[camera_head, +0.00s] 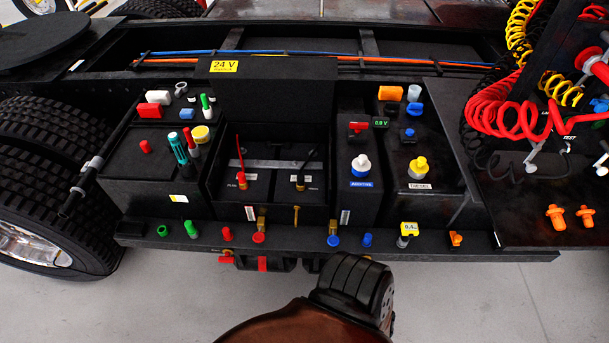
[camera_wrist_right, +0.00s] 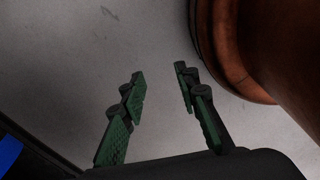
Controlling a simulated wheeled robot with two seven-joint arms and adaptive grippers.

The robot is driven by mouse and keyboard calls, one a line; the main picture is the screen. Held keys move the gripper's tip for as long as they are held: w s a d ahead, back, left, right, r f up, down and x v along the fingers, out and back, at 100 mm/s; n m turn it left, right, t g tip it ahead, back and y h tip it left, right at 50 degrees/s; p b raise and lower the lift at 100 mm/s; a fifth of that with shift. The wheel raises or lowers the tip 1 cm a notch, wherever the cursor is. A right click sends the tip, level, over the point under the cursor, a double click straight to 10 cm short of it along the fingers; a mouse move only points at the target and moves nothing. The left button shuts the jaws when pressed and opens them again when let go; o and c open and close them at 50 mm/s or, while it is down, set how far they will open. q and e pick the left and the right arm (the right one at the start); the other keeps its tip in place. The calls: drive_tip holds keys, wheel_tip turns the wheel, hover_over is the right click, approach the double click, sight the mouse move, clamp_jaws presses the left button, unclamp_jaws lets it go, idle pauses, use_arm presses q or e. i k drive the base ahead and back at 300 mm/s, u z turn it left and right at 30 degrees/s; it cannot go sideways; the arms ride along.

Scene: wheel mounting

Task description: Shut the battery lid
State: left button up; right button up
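The battery lid (camera_head: 285,103) is a dark panel standing raised at the back of the open battery box (camera_head: 225,205), with a yellow "24 V" label near its top left. Inside the box, the batteries (camera_head: 258,186) show with a red and a black terminal lead and a grey strap across them. My right gripper (camera_wrist_right: 158,90) shows in the right wrist view, with its two green-padded fingers apart and nothing between them, over plain grey floor. Neither gripper shows in the head view. My left gripper is not in view.
Colored caps and plugs line the front rail (camera_head: 330,237). Blue and yellow filler caps (camera_head: 361,165) stand right of the box. Large tires (camera_head: 50,140) are at left, red coiled hoses (camera_head: 500,105) at right. The floor in front is clear apart from my own arm.

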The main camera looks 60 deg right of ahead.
sight(287, 89)
drive_tip(key=k, duration=0.4)
drive_tip(key=z, duration=1.8)
drive_tip(key=i, duration=0.5)
drive_tip(key=u, duration=0.05)
drive_tip(key=k, duration=0.5)
drive_tip(key=u, duration=0.9)
drive_tip(key=i, duration=1.5)
drive_tip(key=z, duration=2.05)
